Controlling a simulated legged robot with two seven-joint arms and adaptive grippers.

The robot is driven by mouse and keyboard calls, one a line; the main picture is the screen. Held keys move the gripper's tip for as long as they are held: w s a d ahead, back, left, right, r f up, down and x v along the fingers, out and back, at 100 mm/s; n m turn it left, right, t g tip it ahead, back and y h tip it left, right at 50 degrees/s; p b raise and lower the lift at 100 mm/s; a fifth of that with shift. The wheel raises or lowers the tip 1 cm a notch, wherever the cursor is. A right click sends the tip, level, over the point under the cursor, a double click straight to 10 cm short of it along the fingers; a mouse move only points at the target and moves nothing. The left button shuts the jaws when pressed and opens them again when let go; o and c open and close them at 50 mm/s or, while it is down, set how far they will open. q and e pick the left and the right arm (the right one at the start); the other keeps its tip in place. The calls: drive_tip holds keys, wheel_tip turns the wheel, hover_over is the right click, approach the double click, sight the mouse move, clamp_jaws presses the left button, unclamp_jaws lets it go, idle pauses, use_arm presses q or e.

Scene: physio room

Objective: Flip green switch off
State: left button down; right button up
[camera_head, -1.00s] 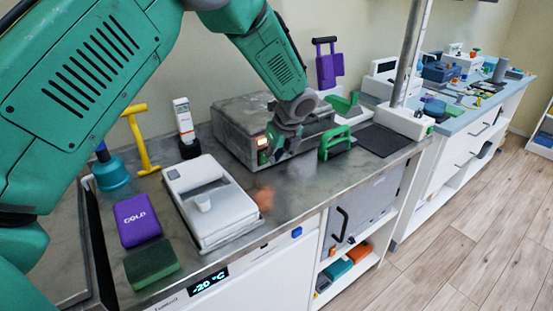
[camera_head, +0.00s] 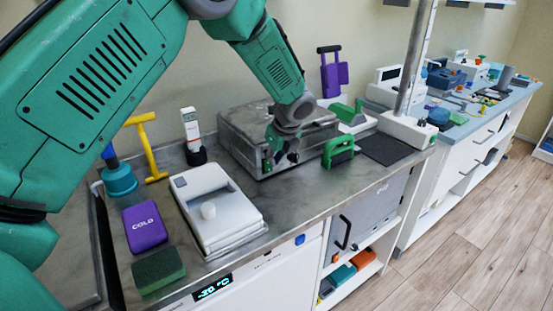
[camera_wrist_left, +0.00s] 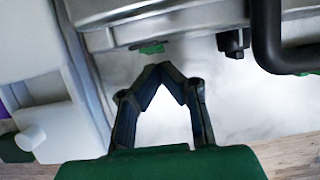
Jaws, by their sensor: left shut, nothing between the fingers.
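The metal box (camera_head: 240,138) stands on the counter against the wall. In the left wrist view, a small green switch (camera_wrist_left: 152,48) sits low on the front of the box (camera_wrist_left: 190,22). My left gripper (camera_head: 275,160) is in front of the box in the head view and hides part of its face. In the left wrist view its dark fingers (camera_wrist_left: 160,68) meet at their tips, shut and empty, just short of the switch; I cannot tell whether they touch it. No lit orange indicator shows on the box. My right gripper is out of view.
A green-handled object (camera_head: 340,151) stands close right of the gripper. A white lidded box (camera_head: 222,205), a purple cold pack (camera_head: 145,226) and a green sponge (camera_head: 158,270) lie to the left. A black handle (camera_wrist_left: 270,40) juts out at right in the wrist view.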

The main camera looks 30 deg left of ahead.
use_arm(q)
drive_tip(key=shift+a+f, duration=0.1)
drive_tip(key=shift+a, duration=0.5)
drive_tip(key=shift+d+p, duration=0.3)
drive_tip(key=shift+d, duration=0.1)
drive_tip(key=shift+s+d+r+p, duration=0.25)
drive_tip(key=shift+d+p, duration=0.25)
drive_tip(key=shift+d, duration=0.15)
drive_tip(key=shift+s+d+r+p, duration=0.1)
drive_tip(key=shift+s+d+p, duration=0.15)
drive_tip(key=shift+d+p, duration=0.3)
drive_tip(key=w+a+v, duration=0.1)
drive_tip(key=v, duration=0.8)
drive_tip(key=shift+s+r, duration=0.3)
drive_tip(key=shift+r, duration=0.3)
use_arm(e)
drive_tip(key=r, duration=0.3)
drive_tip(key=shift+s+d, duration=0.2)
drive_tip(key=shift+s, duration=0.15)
